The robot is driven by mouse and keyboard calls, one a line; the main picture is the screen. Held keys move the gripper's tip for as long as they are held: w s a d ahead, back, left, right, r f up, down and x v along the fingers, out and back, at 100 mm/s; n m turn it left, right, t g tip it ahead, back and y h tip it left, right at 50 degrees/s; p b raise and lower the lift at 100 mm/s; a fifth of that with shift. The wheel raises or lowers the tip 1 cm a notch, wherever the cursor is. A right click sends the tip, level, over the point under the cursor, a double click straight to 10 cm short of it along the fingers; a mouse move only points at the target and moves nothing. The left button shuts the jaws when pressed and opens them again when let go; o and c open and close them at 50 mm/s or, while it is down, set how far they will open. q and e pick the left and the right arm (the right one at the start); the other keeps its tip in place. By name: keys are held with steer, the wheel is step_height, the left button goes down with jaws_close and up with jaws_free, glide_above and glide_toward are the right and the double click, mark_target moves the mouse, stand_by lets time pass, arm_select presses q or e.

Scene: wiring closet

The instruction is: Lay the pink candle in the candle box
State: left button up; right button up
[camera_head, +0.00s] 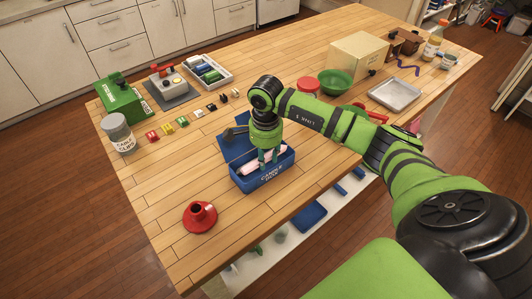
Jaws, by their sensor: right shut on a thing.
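The blue candle box (268,180) stands near the front edge of the wooden table, with its lid (231,143) open behind it. The pink candle (250,167) lies lengthwise inside the box walls, partly hidden by my fingers. My right gripper (268,160) points down into the box from above and is shut on the candle. I cannot tell whether the candle touches the box floor. My left gripper is not in view.
Small coloured blocks (183,122), a grey cable clips jar (118,134) and a green case (122,100) are further left. A green bowl (336,83), a cardboard box (357,57) and a metal tray (394,94) stand to the right.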

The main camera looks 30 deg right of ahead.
stand_by(0.4)
steer(key=o, duration=1.2)
steer(key=shift+r, duration=0.1)
steer(key=shift+r+p, duration=2.25)
steer(key=shift+r, duration=1.75)
steer(key=shift+a+f, duration=0.1)
